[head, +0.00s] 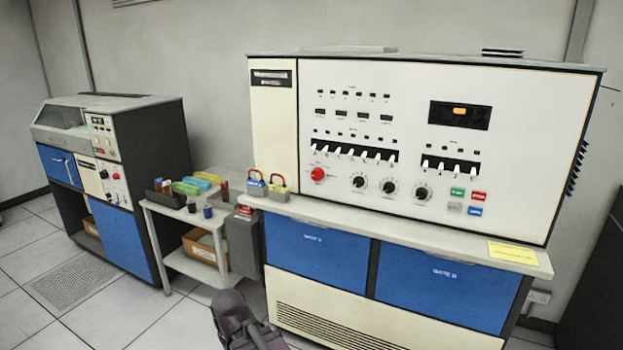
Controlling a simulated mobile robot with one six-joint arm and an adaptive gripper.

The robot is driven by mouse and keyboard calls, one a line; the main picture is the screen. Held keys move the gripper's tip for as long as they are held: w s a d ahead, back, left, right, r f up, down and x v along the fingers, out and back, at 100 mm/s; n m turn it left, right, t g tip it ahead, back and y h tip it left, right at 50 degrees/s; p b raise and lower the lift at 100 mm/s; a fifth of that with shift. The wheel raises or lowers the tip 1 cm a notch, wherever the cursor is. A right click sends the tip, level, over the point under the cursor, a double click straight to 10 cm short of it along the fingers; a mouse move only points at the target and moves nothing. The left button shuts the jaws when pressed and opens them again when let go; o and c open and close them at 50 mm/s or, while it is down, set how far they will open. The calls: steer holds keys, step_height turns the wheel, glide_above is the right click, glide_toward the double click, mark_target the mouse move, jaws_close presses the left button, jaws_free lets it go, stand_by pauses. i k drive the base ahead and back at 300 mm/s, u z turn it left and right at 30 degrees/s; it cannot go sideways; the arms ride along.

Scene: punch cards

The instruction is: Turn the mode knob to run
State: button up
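A cream control panel (350,230) stands upright on the large console. Along its lower part are three black rotary knobs with pale dial marks: a left knob (359,182), a middle knob (389,187) and a right knob (422,193). Their lettering is too small to read, so I cannot tell which is the mode knob or where it points. A dark grey part of my arm, seemingly my gripper (238,318), shows at the bottom edge, low in front of the console and well apart from the knobs. Its fingers cannot be made out.
A red button (318,174), white toggle switches and colored buttons (457,192) surround the knobs. Two padlocks (257,185) and a yellow note (512,253) sit on the ledge. A cluttered side table (190,215) and another machine (120,240) stand left. Tiled floor is open at front left.

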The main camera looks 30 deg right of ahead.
mark_target(317, 174)
steer(key=u, duration=0.2)
steer(key=k, duration=0.7)
steer(key=z, duration=0.9)
steer(key=i, duration=1)
steer(key=z, duration=0.1)
